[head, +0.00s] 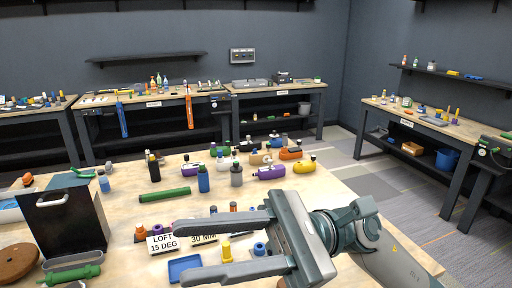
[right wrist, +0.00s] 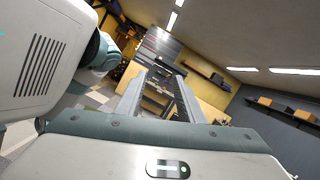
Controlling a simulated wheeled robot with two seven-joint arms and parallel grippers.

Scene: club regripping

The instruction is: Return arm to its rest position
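My right gripper (head: 187,252) reaches in from the lower right of the head view, over the front of the wooden workbench (head: 330,195). Its two long grey fingers are well apart, with nothing held between them. In the right wrist view the fingers (right wrist: 158,90) are also apart, with only the distant room showing between them. My left gripper is not in view. No golf club can be made out in these frames.
A black box (head: 70,232) stands at left. Several bottles and a green cylinder (head: 164,195) are further back.

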